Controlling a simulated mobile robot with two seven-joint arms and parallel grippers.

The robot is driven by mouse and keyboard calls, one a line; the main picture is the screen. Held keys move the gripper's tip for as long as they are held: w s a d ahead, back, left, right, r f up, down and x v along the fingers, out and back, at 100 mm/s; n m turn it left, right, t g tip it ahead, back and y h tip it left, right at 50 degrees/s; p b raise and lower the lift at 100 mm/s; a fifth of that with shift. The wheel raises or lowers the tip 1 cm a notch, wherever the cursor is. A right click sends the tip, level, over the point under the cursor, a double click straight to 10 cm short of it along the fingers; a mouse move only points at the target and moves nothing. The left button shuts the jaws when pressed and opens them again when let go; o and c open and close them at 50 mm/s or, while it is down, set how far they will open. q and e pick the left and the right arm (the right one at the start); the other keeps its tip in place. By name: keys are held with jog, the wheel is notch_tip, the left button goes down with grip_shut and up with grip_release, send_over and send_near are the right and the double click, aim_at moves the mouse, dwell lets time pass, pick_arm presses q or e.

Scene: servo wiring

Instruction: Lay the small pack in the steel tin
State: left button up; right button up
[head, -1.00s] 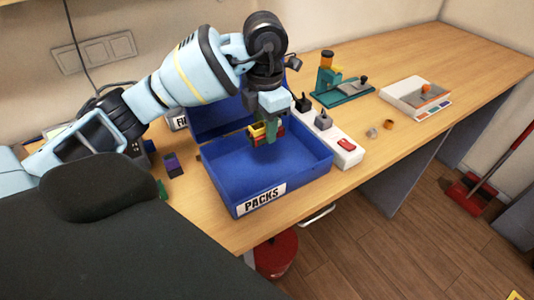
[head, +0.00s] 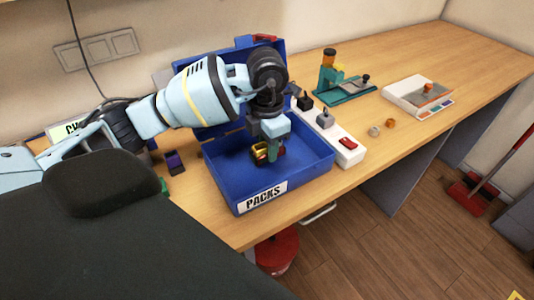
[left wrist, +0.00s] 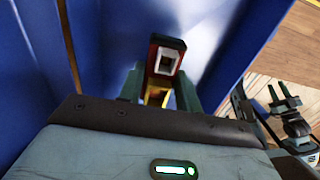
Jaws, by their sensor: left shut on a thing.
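My left gripper (head: 268,154) is shut on the small pack (head: 259,153), which looks yellow, red and dark. It holds the pack inside the open blue box (head: 312,170) labelled PACKS, toward its left-back part. In the left wrist view the pack's dark and red end (left wrist: 167,56) sticks out between the fingers, with yellow below, and blue walls are around it. I cannot tell whether the pack touches the floor of the box. I see no bare-metal tin. What looks like my right gripper (left wrist: 280,97) is small at the right of the left wrist view.
The box's raised lid stands at the back. A white power strip (head: 347,150) with plugs and a red switch lies along its right side. A green stand (head: 345,88) and a white device (head: 416,97) are further right. A dark purple block (head: 174,161) is left of the box.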

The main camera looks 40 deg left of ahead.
pick_arm(q)
jog(key=shift+f, duration=1.55)
jog(key=shift+f, duration=0.15)
jog(key=o, duration=1)
jog(key=shift+o, duration=0.2)
notch_tip(320, 180, up, 12)
jog(key=shift+r, duration=0.15)
